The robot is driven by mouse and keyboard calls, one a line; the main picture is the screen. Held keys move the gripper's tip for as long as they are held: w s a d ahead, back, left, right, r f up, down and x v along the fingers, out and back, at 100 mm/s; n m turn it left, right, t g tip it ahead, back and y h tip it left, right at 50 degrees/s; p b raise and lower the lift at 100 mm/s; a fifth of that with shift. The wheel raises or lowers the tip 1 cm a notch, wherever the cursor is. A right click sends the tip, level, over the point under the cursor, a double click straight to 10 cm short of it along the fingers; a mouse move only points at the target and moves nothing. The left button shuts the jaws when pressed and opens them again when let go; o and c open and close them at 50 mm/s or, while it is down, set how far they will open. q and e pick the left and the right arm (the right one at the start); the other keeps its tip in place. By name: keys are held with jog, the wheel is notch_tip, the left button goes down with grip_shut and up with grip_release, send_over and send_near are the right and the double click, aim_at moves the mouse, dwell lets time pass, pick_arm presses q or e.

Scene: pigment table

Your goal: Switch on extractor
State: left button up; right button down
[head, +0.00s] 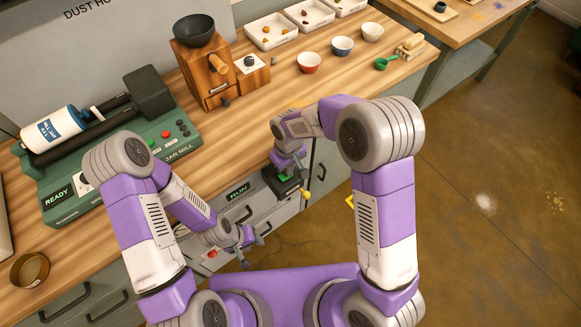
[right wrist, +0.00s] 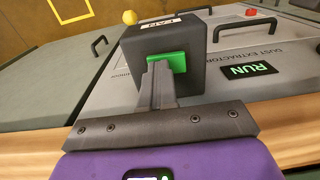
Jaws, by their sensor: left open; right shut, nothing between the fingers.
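The dust extractor is a grey cabinet front (right wrist: 235,65) below the table edge, with a black display (right wrist: 254,68) reading RUN in green. The display also shows in the head view (head: 237,191). A dark switch box (right wrist: 198,70) with a green switch (right wrist: 166,62) sticks out from it. My right gripper (right wrist: 160,72) is shut and empty, its fingertips at the green switch; I cannot tell whether they touch it. In the head view my right gripper (head: 290,166) is just over the box. My left gripper (head: 250,246) is open and empty, low in front of the cabinet.
A yellow knob (head: 307,194) sits beside the switch box, and a red button (head: 212,254) is near my left gripper. The jar mill (head: 110,145), wooden grinder (head: 205,70) and small bowls (head: 309,62) stand on the wooden table. The floor at right is clear.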

aim_at(284, 175)
jog(key=shift+s+f, duration=0.35)
jog(key=shift+f, duration=0.15)
jog(key=shift+s+a+r, duration=0.1)
jog(key=shift+s+a, duration=0.15)
jog(key=shift+a, duration=0.3)
jog(key=shift+a+r, duration=0.1)
jog(key=shift+a, duration=0.1)
jog(key=r+p, duration=0.2)
jog(key=r, duration=0.1)
jog(key=r+p, duration=0.1)
jog(key=shift+w+d+r+p, duration=0.1)
jog(key=shift+w+r+p, duration=0.2)
jog(key=shift+r, duration=0.1)
notch_tip(284, 175, up, 10)
jog(key=p, duration=0.1)
jog(key=shift+d+p, duration=0.2)
jog(key=shift+p, duration=0.15)
jog(key=shift+f, duration=0.1)
